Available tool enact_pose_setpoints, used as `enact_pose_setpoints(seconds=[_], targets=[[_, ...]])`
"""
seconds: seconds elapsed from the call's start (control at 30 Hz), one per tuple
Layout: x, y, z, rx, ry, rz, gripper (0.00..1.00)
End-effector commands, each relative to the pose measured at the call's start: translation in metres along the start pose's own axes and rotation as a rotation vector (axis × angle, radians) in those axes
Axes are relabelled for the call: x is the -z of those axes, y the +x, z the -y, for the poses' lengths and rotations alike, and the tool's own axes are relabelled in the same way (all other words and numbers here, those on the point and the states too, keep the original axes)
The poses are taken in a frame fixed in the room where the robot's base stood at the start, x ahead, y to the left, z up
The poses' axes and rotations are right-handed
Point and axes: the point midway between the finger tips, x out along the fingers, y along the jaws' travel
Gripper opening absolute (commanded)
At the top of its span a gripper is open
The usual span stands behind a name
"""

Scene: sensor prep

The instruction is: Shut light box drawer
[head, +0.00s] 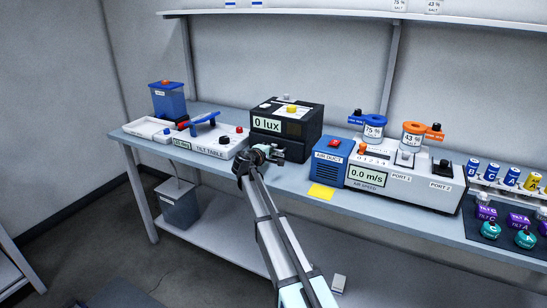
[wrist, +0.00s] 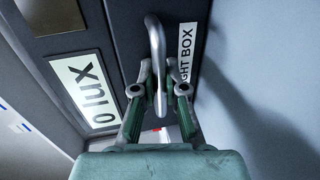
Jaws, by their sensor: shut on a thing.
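The light box (head: 300,118) is a black cube on the bench, with a "0 lux" display (head: 267,124) on its front. Its drawer front (head: 294,152) is low on the box, partly hidden by my gripper. In the wrist view the drawer front (wrist: 125,30) bears a "LIGHT BOX" label and a grey bar handle (wrist: 156,45). My gripper (wrist: 159,95) is shut on the handle, one finger on each side of it. My gripper (head: 270,153) also shows at the box front in the head view. How far the drawer stands out is hard to tell.
The tilt table (head: 215,150) is close on the left. The blue air duct (head: 329,163) and the air speed unit (head: 400,190) are close on the right. A yellow note (head: 321,192) lies at the bench's front edge. The floor before the bench is mostly clear.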

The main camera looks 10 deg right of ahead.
Motion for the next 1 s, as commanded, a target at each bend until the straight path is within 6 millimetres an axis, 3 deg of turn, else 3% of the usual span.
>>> enact_pose_setpoints(seconds=[0.27, 0.33, 0.8, 1.0], targets=[[-0.001, 0.006, -0.003, -0.003, 0.0, -0.001, 0.0], [0.0, 0.006, -0.003, -0.003, 0.0, -0.001, 0.23], [-0.002, 0.004, -0.001, -0.001, 0.0, 0.001, 0.23], [-0.003, -0.016, -0.002, -0.002, 0.0, 0.001, 0.23]])
